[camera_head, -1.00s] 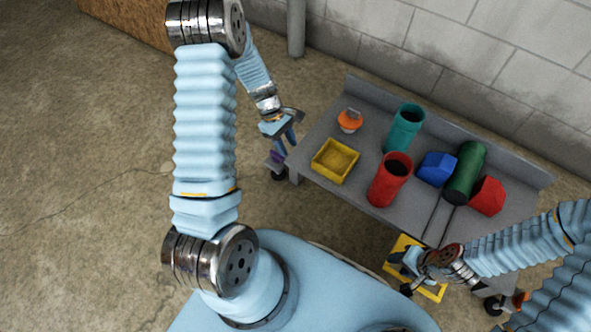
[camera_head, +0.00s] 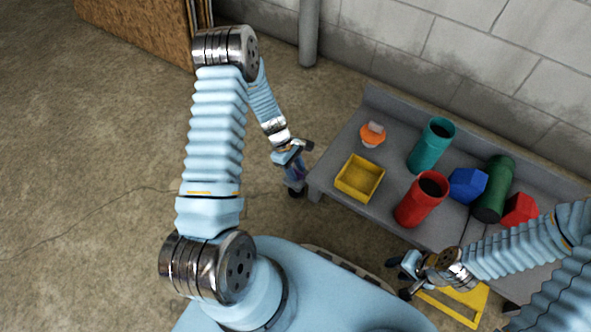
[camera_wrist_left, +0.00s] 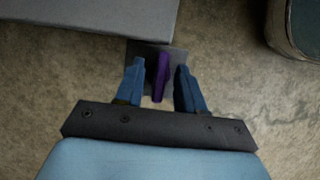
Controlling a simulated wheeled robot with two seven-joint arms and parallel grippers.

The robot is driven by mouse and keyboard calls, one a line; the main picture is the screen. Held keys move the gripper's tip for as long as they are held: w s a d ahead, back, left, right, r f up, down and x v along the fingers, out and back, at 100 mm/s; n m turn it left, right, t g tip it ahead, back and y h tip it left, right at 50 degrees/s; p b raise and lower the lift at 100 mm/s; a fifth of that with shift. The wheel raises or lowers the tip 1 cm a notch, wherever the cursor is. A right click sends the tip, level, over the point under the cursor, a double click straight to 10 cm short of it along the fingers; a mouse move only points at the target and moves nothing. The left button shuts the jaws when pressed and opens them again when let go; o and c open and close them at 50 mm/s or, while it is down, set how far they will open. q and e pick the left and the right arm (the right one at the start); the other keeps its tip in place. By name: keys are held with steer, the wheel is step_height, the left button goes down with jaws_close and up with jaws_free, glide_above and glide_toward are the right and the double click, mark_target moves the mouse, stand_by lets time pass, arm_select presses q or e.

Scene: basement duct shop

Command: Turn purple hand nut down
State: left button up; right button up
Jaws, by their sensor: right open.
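The purple hand nut (camera_wrist_left: 161,75) shows in the left wrist view as a narrow upright purple piece in front of a small grey plate (camera_wrist_left: 178,57). My left gripper (camera_wrist_left: 160,88) is open, with its blue fingers on either side of the nut and a gap on each side. In the head view my left gripper (camera_head: 294,168) points down beside the left end of the grey bench, and only a bit of purple shows at its fingers. My right gripper (camera_head: 405,276) is open and empty at the bench's front, near a yellow frame (camera_head: 466,303).
The grey bench (camera_head: 331,177) carries a yellow tray (camera_head: 360,178), an orange-topped piece (camera_head: 372,136), a teal cylinder (camera_head: 430,146), a red cylinder (camera_head: 421,199), a green cylinder (camera_head: 494,188), and blue (camera_head: 467,185) and red (camera_head: 520,209) blocks. Floor at left is clear.

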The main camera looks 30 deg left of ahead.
arm_select(q)
jaws_close()
steer(key=shift+m, duration=0.3)
steer(key=m+g, duration=0.1)
steer(key=m, duration=0.3)
steer(key=shift+d+g+b, duration=0.1)
steer(key=shift+g+b, duration=0.2)
steer(key=shift+g, duration=0.1)
steer(key=m, duration=0.2)
steer(key=m+g+y, duration=0.1)
steer(key=m, duration=0.2)
steer(key=shift+y+b, duration=0.3)
steer(key=shift+b, duration=0.1)
steer(key=m, duration=0.2)
steer(key=m+g+y, duration=0.1)
steer(key=m, duration=0.1)
steer(key=shift+d+y, duration=0.1)
steer(key=shift+y, duration=0.2)
steer(key=shift+m+y+b, duration=0.4)
steer(key=shift+m+y, duration=0.3)
steer(key=shift+m, duration=1.5)
